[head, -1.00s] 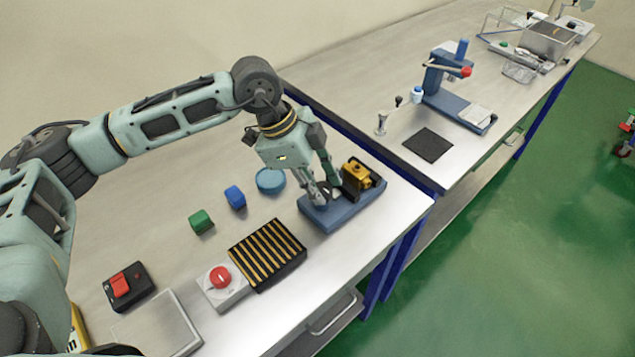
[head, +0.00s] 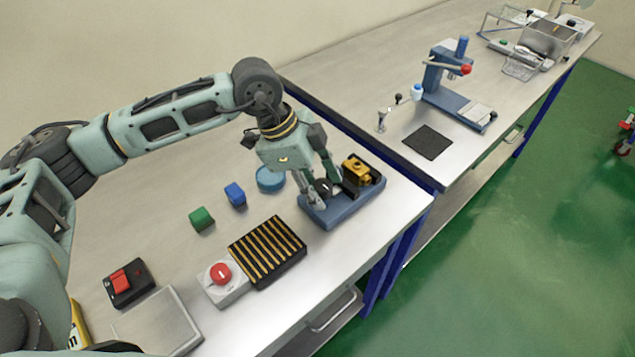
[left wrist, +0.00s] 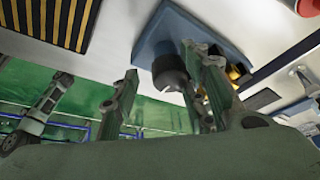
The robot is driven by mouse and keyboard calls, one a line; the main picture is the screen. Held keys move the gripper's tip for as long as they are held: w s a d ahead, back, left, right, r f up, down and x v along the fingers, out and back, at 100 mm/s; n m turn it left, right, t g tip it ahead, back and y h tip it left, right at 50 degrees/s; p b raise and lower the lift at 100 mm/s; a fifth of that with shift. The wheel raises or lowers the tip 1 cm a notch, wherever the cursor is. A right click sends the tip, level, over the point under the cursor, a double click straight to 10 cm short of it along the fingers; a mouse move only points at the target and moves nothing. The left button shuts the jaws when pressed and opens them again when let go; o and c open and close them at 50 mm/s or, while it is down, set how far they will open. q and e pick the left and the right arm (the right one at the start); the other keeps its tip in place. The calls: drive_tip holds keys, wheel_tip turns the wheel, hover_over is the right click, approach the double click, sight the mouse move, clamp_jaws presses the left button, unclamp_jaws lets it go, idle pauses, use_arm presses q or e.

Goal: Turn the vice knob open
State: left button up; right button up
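The vice is a blue base (head: 345,211) with a yellow block (head: 357,169) and black parts, near the right end of the front bench. Its dark round knob (head: 325,187) faces left, towards my left gripper (head: 328,190). The gripper points down with its fingers apart, one on each side of the knob. In the left wrist view, the knob (left wrist: 170,72) shows between the spread fingers (left wrist: 160,95), with a gap on its left side. Contact on the other side cannot be told.
A striped black block (head: 267,252), a red button box (head: 221,278), a green block (head: 201,219), a blue block (head: 235,195) and a blue round lid (head: 270,179) stand left of the vice. A blue press (head: 455,100) stands on the far bench.

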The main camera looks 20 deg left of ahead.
use_arm(q)
drive_tip(key=shift+w, duration=0.1)
drive_tip(key=shift+r, duration=0.15)
drive_tip(key=shift+a+r, duration=0.1)
drive_tip(key=shift+r, duration=0.2)
drive_tip(key=v, duration=1.1)
drive_tip(key=shift+a, duration=0.1)
